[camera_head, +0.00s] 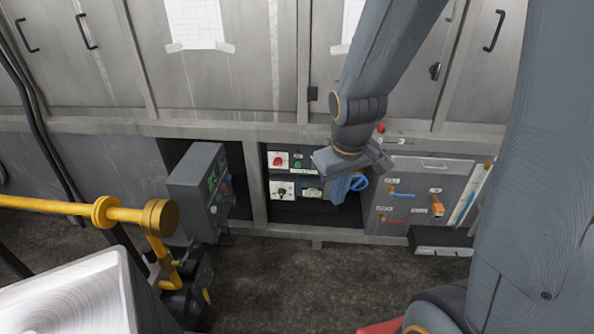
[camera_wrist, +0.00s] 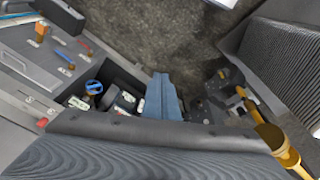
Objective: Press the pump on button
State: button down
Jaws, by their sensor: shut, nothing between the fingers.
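A control panel (camera_head: 282,190) with white plates sits in a dark recess of the cabinet, in the middle of the head view. It has a red knob (camera_head: 278,161), a green button (camera_head: 298,165) and a black rotary switch (camera_head: 282,193). The labels are too small to read, so I cannot tell which is the pump on button. My gripper (camera_head: 338,190) is just right of the panel, its blue fingers shut and empty. In the wrist view the shut fingers (camera_wrist: 161,98) point between the panel's recess and the grey box. A blue ring-shaped handle (camera_head: 358,183) lies right beside my gripper.
A grey box (camera_head: 201,190) with small buttons and a green display juts out left of the recess. A yellow pipe (camera_head: 80,208) crosses the lower left. A panel with orange, blue and red valves (camera_head: 410,195) stands right of the recess. The floor (camera_head: 290,275) in front is clear.

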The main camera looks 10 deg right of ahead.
aim_at(298, 165)
jog(key=w+a+f+n+t+y+b, duration=0.1)
jog(key=w+f+n+t+b, duration=0.4)
jog(key=w+f, duration=0.8)
jog(key=w+a+f+n+t+y+b, duration=0.1)
jog(key=w+f+n+t+y+b, duration=0.3)
jog(key=w+f+n, duration=0.7)
jog(key=w+f+b, duration=0.2)
jog(key=w, duration=0.7)
jog(key=shift+a+t, duration=0.2)
jog(key=shift+t, duration=0.2)
jog(key=shift+w+f, duration=0.1)
jog(key=w+d+b, duration=0.2)
jog(key=w+b, duration=0.2)
jog(key=w, duration=0.4)
jog(key=shift+d, duration=0.4)
jog(key=shift+w, duration=0.2)
jog(key=shift+w+d, duration=0.1)
jog(key=shift+w, duration=0.2)
